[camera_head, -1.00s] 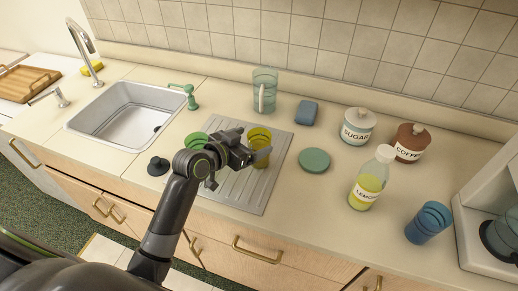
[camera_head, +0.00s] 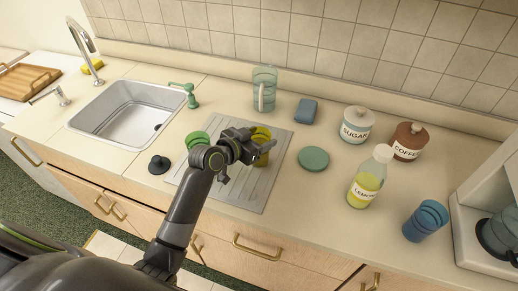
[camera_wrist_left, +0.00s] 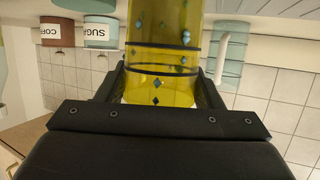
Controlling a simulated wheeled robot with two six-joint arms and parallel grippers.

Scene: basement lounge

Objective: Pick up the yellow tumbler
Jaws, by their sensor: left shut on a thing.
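The yellow tumbler (camera_head: 260,138) stands on the grey ribbed drying mat (camera_head: 252,199) on the counter. It is see-through with dark bands, and small diamond marks show in the left wrist view (camera_wrist_left: 163,65). My left gripper (camera_head: 262,151) reaches in from the left and is shut on the tumbler, one finger on each side. The gripper hides part of the tumbler in the head view. I cannot tell whether its base touches the mat. My right gripper is not in view.
A green tumbler (camera_head: 197,139) stands close left of the left gripper. A clear pitcher (camera_head: 264,90) and blue sponge (camera_head: 306,111) are behind. A green disc (camera_head: 314,158), lemon bottle (camera_head: 368,180) and blue tumbler (camera_head: 426,220) are to the right. The sink (camera_head: 130,113) is left.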

